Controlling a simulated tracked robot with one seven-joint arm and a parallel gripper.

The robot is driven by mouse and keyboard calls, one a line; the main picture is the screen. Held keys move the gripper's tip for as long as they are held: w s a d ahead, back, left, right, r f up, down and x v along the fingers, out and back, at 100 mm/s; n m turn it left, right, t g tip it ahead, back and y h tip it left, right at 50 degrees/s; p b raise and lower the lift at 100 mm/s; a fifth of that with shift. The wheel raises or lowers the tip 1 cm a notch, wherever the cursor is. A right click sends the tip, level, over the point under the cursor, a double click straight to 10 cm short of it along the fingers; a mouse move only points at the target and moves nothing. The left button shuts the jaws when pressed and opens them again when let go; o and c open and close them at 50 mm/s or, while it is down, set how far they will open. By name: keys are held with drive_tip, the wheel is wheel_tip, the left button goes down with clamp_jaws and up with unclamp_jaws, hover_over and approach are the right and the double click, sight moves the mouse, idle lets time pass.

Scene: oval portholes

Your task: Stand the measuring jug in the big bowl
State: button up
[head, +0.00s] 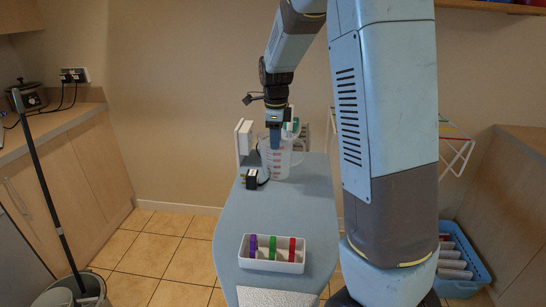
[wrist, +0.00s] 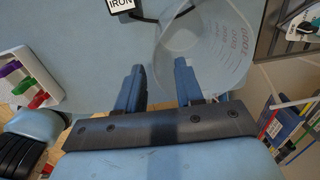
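The measuring jug (head: 284,160) is clear with red markings and stands upright at the far end of the blue-grey ironing board (head: 235,222). In the wrist view the jug (wrist: 222,42) is at top centre-right, its markings facing right. My gripper (head: 275,140) points down at the jug's top. In the wrist view my gripper (wrist: 158,68) has its fingers apart; the right finger overlaps the jug's edge, and part of the jug's near side shows between the fingertips. I cannot tell whether they touch. No big bowl is recognisable in either view.
A white tray (head: 262,265) with purple, green and red pieces lies on the near part of the board. A drying rack (head: 455,150) and blue crate (head: 462,285) stand right. The board's middle is clear.

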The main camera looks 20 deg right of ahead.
sight(276, 159)
drive_tip(key=shift+w+d+f, duration=0.1)
drive_tip(key=shift+d+f, duration=0.05)
drive_tip(key=shift+f, duration=3.2)
drive_tip(key=shift+c, duration=0.5)
clamp_jaws()
